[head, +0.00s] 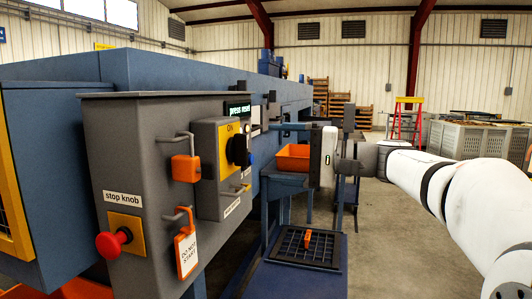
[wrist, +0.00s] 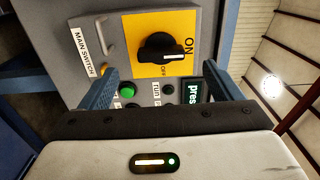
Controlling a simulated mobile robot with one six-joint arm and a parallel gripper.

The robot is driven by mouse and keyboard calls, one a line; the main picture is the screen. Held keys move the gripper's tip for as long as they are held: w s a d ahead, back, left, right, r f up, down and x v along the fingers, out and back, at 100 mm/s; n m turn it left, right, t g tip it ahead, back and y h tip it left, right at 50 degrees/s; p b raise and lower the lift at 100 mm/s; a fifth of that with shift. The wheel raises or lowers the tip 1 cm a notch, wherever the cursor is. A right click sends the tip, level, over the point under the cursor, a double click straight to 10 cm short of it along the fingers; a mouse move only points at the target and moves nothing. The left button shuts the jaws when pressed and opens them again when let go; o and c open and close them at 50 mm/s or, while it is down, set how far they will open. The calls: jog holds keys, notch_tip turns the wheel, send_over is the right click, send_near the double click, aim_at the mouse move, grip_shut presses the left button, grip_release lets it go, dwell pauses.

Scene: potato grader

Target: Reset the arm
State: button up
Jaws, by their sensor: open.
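My gripper (head: 272,151) is in front of the grey control cabinet (head: 150,130), to the right of its panel in the head view. In the wrist view my gripper (wrist: 160,82) has its two blue fingers wide apart with nothing between them. Beyond them are the yellow main switch plate with its black knob (wrist: 158,47), a green button (wrist: 127,90) and part of a lit display (wrist: 194,91). The knob's white mark points toward ON. In the head view the display (head: 238,110) reads "press reset". My white arm reaches in from the right.
A red stop knob (head: 113,242), an orange padlock (head: 186,168) and a "do not start" tag (head: 187,251) are on the cabinet's left part. An orange bin (head: 293,157) is behind my gripper. A grate (head: 290,250) carries a small orange object. Floor is open at right.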

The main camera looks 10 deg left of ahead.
jog(key=shift+d, duration=0.25)
jog(key=s+d+f+n+h+p, duration=0.1)
jog(key=s+d+f+h+p, duration=1.5)
jog(key=s+d+f, duration=0.3)
jog(key=s+d+h, duration=0.1)
jog(key=s, duration=0.2)
jog(key=shift+h, duration=0.4)
dwell(0.5)
